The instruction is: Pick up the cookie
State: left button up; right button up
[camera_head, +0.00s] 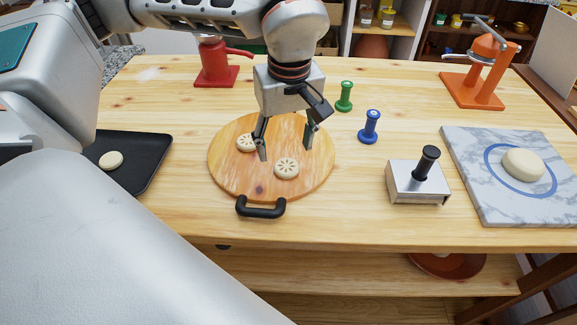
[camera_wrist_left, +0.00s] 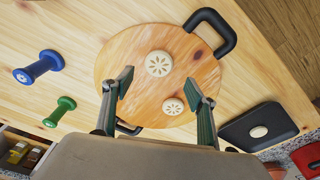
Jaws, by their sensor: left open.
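Two pale cookies with a stamped flower pattern lie on a round wooden board (camera_head: 225,178). The nearer cookie (camera_head: 287,168) is in front of my left gripper (camera_head: 285,153); the other cookie (camera_head: 245,142) is behind its left finger. The left gripper is open and empty, with its fingers above the board. In the left wrist view the gripper (camera_wrist_left: 160,90) shows both fingers apart, one cookie (camera_wrist_left: 158,64) beyond the fingertips and the other (camera_wrist_left: 173,106) close to the right finger. A plain pale cookie (camera_head: 111,160) lies on a black tray (camera_head: 148,165) at the left. My right gripper is not in view.
A black handle (camera_head: 261,207) rises at the board's near edge. A metal block press (camera_head: 417,184), blue stamp (camera_head: 369,128) and green stamp (camera_head: 344,97) stand right of it. A marble slab (camera_head: 485,200) holds dough (camera_head: 523,164). Red (camera_head: 216,66) and orange (camera_head: 477,80) presses stand behind.

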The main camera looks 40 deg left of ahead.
aim_at(287, 166)
pick_arm(q)
jog(key=f, duration=0.5)
jog(key=shift+w+f, duration=0.2)
jog(key=c, duration=1)
